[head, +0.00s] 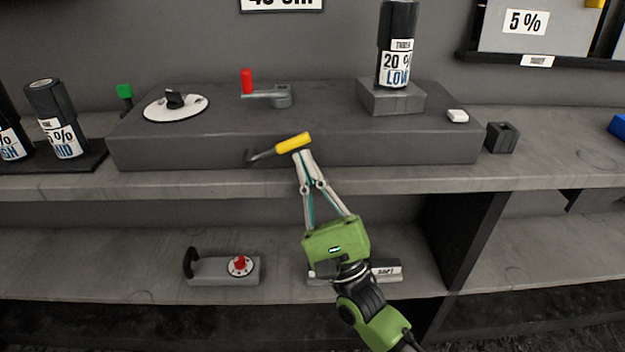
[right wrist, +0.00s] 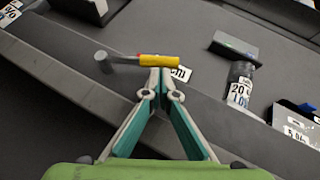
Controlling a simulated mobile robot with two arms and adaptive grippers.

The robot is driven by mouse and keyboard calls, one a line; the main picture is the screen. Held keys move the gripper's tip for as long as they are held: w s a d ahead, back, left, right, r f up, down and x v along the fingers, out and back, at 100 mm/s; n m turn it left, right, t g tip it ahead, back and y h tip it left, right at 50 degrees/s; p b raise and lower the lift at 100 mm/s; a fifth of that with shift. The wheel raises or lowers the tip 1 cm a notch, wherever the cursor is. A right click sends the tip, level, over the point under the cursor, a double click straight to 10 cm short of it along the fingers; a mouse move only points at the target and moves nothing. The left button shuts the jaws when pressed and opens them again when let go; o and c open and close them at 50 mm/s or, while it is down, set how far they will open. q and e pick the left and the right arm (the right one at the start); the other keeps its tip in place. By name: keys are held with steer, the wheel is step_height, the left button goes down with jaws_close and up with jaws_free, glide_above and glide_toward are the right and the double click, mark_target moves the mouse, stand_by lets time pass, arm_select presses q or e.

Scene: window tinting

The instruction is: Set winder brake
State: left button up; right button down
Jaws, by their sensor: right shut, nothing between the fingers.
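The winder is a long dark grey box (head: 330,152) on the upper shelf. A brake lever with a yellow grip (head: 293,143) sticks out at its front face, and its dark arm runs left to a pivot (head: 251,157). The lever also shows in the right wrist view (right wrist: 160,60), lying nearly level in the picture. My right gripper (head: 301,154) is shut and empty, its fingertips at the yellow grip from the near side. I cannot tell whether they touch it. In the right wrist view the fingertips (right wrist: 161,74) overlap the grip's lower edge. My left gripper is not in view.
On the box are a white dial with a black knob (head: 176,107), a red-handled crank (head: 247,82) and a "20 %" roll (head: 396,45) on a grey block. More rolls (head: 55,118) stand at left. A red-knobbed device (head: 224,269) sits on the lower shelf.

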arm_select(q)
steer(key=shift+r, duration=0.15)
arm_select(e)
steer(key=shift+r+n, duration=0.1)
steer(key=shift+n, duration=0.2)
arm_select(q)
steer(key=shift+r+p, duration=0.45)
steer(key=shift+p, duration=0.15)
arm_select(e)
steer(key=shift+r+n+g+y, duration=0.2)
steer(key=shift+n+g+y, duration=0.6)
steer(key=shift+n+g, duration=0.1)
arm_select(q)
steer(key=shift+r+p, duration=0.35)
arm_select(e)
steer(key=shift+r+n+g+y, duration=0.15)
steer(key=shift+n+g+y, duration=0.25)
steer(key=shift+n+g, duration=0.25)
